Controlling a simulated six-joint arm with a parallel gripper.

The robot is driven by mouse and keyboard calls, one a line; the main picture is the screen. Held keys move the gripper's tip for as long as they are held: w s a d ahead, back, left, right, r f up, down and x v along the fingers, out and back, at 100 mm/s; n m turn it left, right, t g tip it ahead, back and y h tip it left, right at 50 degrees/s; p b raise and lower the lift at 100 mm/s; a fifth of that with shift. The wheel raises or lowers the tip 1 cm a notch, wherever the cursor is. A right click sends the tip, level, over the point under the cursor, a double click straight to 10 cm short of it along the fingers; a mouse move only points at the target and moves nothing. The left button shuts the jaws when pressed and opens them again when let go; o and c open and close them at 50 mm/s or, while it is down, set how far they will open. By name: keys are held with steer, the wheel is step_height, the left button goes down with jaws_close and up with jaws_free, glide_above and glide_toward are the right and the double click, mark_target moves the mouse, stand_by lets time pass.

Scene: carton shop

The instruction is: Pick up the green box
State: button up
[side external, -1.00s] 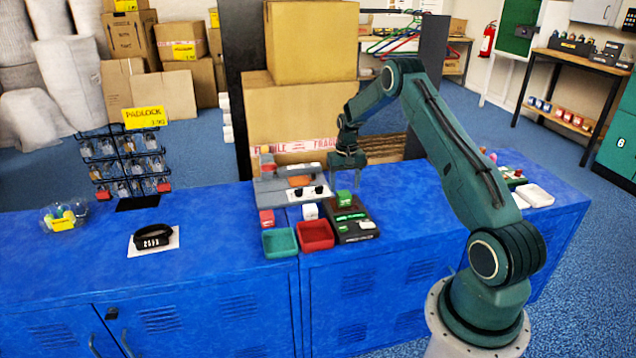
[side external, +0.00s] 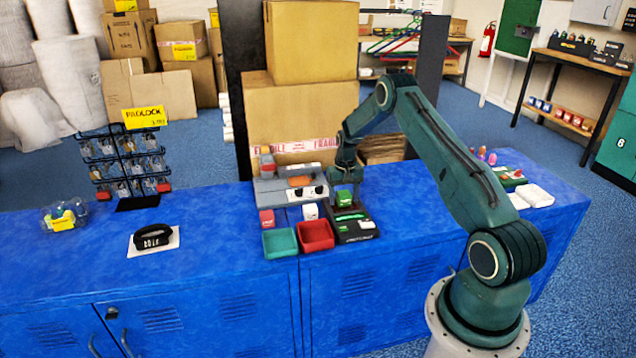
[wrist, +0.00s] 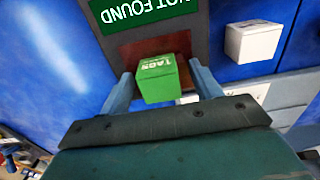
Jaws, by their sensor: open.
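The green box (side external: 344,198) sits on the black device with a green display (side external: 352,216). In the wrist view the green box (wrist: 161,80) has white lettering and lies between the two fingers of my gripper (wrist: 163,88). The fingers are apart, one on each side of the box. The left finger is close to the box and a small gap shows at the right; I cannot tell whether either touches. In the side view my gripper (side external: 345,190) is down around the box, with its tips partly hard to make out.
A white box (side external: 310,212) and a red box (side external: 267,219) stand to the left. A green tray (side external: 280,243) and a red tray (side external: 316,236) lie in front. A grey machine (side external: 270,190) stands behind.

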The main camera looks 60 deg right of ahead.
mark_target(344, 193)
steer(key=c, duration=1.1)
steer(key=shift+c, duration=0.2)
steer(key=shift+r, duration=0.25)
step_height(344, 193, up, 20)
steer(key=shift+f, duration=0.2)
